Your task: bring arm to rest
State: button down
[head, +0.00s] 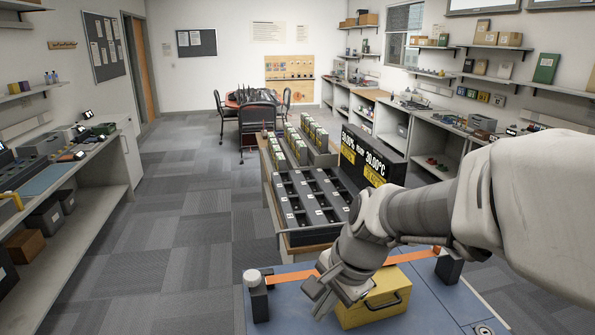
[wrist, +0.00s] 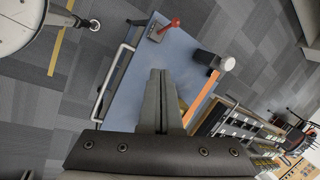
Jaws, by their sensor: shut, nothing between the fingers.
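My gripper (head: 325,296) is at the lower middle of the head view, at the end of my arm, which comes in from the right. It is over the blue top (head: 290,278) of a cart, to the left of a yellow box (head: 375,304) with a dark handle. The fingers are shut and empty. In the wrist view my gripper (wrist: 160,75) shows its two fingers together above the blue surface. Part of the yellow box is hidden behind my gripper and wrist.
An orange strap (head: 295,276) runs between posts on the cart. Beyond it stands a dark compartment tray (head: 312,237) and a black display (head: 370,160). A red-knobbed lever (wrist: 165,29) shows in the wrist view. Benches line both sides; the carpet (head: 180,240) at left is clear.

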jog(key=s+d+r+n+t+h, duration=0.3)
jog(key=s+d+r+n, duration=0.4)
jog(key=s+d+n, duration=0.3)
jog(key=shift+s+r, duration=0.3)
jog(key=shift+s, duration=0.55)
